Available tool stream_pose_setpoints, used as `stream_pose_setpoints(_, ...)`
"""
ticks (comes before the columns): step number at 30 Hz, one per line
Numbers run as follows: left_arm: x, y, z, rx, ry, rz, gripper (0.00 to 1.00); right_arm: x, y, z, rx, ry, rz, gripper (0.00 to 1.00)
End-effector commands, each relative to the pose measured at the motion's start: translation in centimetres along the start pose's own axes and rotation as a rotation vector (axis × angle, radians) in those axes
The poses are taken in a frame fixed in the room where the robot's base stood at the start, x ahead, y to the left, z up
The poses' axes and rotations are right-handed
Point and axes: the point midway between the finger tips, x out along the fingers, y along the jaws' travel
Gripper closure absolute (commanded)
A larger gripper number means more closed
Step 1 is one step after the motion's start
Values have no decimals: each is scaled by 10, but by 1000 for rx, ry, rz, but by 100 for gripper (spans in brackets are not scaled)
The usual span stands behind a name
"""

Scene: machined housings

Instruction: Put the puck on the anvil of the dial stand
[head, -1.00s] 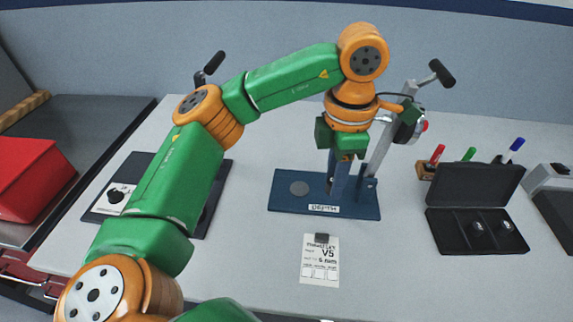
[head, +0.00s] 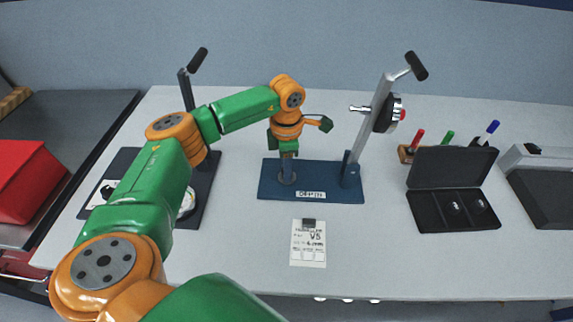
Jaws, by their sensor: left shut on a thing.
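The dial stand has a dark blue base (head: 333,194) marked DEPTH, a leaning grey column (head: 367,130) and a dial (head: 388,114) high on its right side. Its anvil (head: 287,178) is a round grey disc on the left part of the base. My left gripper (head: 287,172) points down right over the anvil, its fingers shut. The puck is between the fingers, too small and too hidden to make out; I cannot tell whether it touches the anvil. My right gripper is not in view.
Left of the stand lies a dark board (head: 208,190) with an upright post, partly behind my arm. A paper card (head: 308,245) lies in front. An open black case (head: 454,211) and a marker holder (head: 405,154) are to the right. A red bin (head: 28,180) is far left.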

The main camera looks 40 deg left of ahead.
Motion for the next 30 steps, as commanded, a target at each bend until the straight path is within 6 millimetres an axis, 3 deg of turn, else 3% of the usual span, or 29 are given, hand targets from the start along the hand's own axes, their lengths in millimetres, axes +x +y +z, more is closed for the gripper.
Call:
stream_pose_setpoints(3, 4, 0, 0, 0, 0, 0, 100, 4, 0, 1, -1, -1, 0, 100)
stream_pose_setpoints(4, 3, 0, 0, 0, 0, 0, 57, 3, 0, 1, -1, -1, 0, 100)
stream_pose_setpoints(6, 3, 0, 0, 0, 0, 0, 38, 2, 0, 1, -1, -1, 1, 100)
stream_pose_setpoints(7, 3, 0, 0, 0, 0, 0, 35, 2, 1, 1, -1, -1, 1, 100)
stream_pose_setpoints(14, 2, 0, 0, 0, 0, 0, 35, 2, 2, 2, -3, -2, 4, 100)
stream_pose_setpoints(19, -9, 0, 1, 0, -4, 1, 35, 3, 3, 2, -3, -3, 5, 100)
stream_pose_setpoints(30, -102, 0, 1, -1, -4, 3, 35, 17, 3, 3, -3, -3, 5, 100)
